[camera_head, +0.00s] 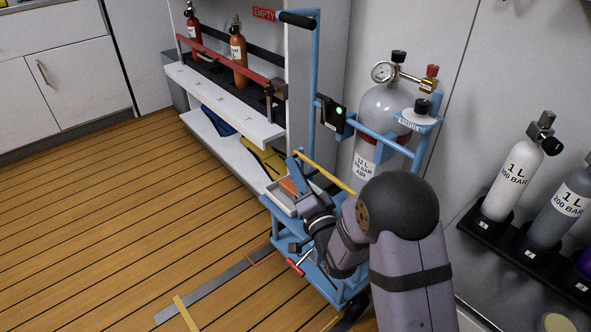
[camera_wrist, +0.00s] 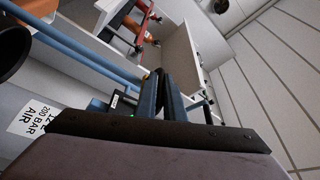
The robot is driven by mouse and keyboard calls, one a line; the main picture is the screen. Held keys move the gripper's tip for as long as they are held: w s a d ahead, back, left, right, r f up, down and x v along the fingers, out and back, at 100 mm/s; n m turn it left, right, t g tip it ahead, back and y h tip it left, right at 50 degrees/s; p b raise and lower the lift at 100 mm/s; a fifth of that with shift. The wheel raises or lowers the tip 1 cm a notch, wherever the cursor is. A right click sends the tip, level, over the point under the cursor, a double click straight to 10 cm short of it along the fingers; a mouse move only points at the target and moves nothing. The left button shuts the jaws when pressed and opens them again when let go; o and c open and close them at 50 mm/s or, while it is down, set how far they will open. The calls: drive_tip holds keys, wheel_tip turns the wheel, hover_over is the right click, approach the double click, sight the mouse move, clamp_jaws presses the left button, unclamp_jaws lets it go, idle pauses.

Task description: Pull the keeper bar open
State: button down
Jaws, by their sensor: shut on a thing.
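A slim yellow bar (camera_head: 333,178), which I take for the keeper bar, crosses in front of the large grey cylinder (camera_head: 383,107) on the blue trolley. My gripper (camera_head: 294,160) is at the left end of this bar, above the tray. In the wrist view, the two blue-grey fingers of my gripper (camera_wrist: 162,78) are close together. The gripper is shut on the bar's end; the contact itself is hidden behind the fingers. The cylinder's label (camera_wrist: 34,117) shows at the left of the wrist view.
The blue trolley frame (camera_head: 316,60) stands close to my arm, with a small grey tray (camera_head: 281,202) below the gripper. A white shelf unit (camera_head: 222,103) with a red rail (camera_head: 222,52) is behind. Small cylinders (camera_head: 513,178) stand at right. The wooden floor (camera_head: 100,220) at left is mostly clear.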

drive_tip(key=shift+r, duration=0.1)
drive_tip(key=s+a+n+g+y+p, duration=0.35)
drive_tip(key=s+n+g+y, duration=0.55)
drive_tip(key=s, duration=0.6)
drive_tip(key=s+d+n+g+p, duration=0.3)
drive_tip(key=s+g, duration=0.4)
drive_tip(key=g, duration=0.1)
drive_tip(key=s+d+n+g+y+p, duration=0.1)
drive_tip(key=s+d+n+g+p, duration=0.2)
drive_tip(key=s+g, duration=0.4)
drive_tip(key=shift+s+n+g+p, duration=0.2)
drive_tip(key=shift+n+g+p, duration=0.15)
drive_tip(key=shift+n+g, duration=0.35)
drive_tip(key=c, duration=1.9)
unclamp_jaws()
